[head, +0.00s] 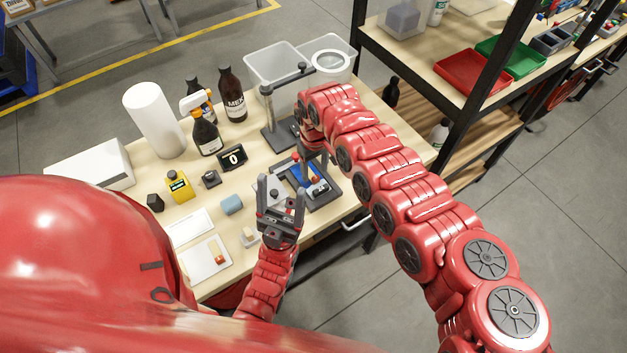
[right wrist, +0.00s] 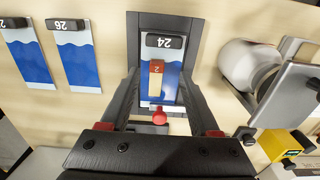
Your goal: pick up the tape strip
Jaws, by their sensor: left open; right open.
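In the right wrist view, a tan strip with a red end marked 2 (right wrist: 156,82) lies over a blue-and-white panel under a black block marked 24. It looks like the tape strip, but I cannot be sure. My right gripper (right wrist: 163,92) is open, with one finger on each side of the dark holder (right wrist: 132,45) around the panel. I cannot tell whether the fingers touch anything. In the head view, my right arm partly hides this gripper over the table. My left gripper (head: 281,190) is open and empty above the table's front part.
Two similar blue-and-white panels (right wrist: 75,62) lie left in the wrist view. A red knob (right wrist: 159,117) sits between my right fingers. A pale cylinder (right wrist: 245,65) is to the right. Bottles (head: 232,95), a paper roll (head: 155,120) and clear bins (head: 272,68) stand farther back.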

